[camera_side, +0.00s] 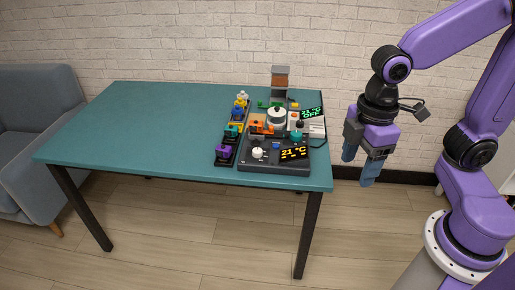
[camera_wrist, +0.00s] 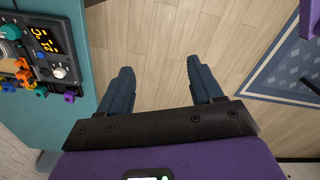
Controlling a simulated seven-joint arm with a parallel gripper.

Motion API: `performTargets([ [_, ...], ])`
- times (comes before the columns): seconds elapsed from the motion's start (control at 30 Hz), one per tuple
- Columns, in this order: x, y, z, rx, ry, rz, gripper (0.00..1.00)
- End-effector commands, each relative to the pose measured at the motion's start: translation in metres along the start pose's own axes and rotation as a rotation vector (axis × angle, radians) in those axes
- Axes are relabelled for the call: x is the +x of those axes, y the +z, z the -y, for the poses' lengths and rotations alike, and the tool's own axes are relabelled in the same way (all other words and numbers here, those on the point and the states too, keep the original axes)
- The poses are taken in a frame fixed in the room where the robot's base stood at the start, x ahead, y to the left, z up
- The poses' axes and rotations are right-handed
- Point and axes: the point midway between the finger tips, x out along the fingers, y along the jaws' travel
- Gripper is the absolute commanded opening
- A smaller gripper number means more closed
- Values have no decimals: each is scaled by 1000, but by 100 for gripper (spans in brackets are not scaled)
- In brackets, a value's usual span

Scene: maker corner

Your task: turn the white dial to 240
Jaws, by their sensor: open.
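The white dial (camera_side: 257,152) sits on the front left of a dark control unit (camera_side: 272,169) at the right end of the table. The unit's lit display (camera_side: 294,153) reads 21 °C. In the wrist view the white dial (camera_wrist: 59,72) is at the upper left, beside the display (camera_wrist: 40,38). My gripper (camera_side: 358,168) is off the table's right side, above the floor, well apart from the dial. Its two blue fingers (camera_wrist: 165,88) are spread with only floor between them.
A row of coloured pieces, including a purple one (camera_side: 223,151), lies left of the unit. Behind it are a white pot-like item (camera_side: 277,117), a teal knob (camera_side: 296,133) and a second display (camera_side: 311,113) reading 21 °C OFF. The left of the teal table (camera_side: 140,120) is clear.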

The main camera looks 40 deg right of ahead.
Motion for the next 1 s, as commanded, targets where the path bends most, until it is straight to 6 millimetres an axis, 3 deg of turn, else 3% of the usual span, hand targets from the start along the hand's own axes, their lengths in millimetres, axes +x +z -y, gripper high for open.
performTargets([
  [0.03,-1,-16,-14,-10,0,4,65],
  [0.2,-3,-60,-60,-66,1,8,65],
  [0.5,6,-116,-155,-160,1,14,65],
  [0.73,23,-136,-233,-234,-2,19,65],
  [1.0,52,-132,-322,-319,-6,23,65],
])
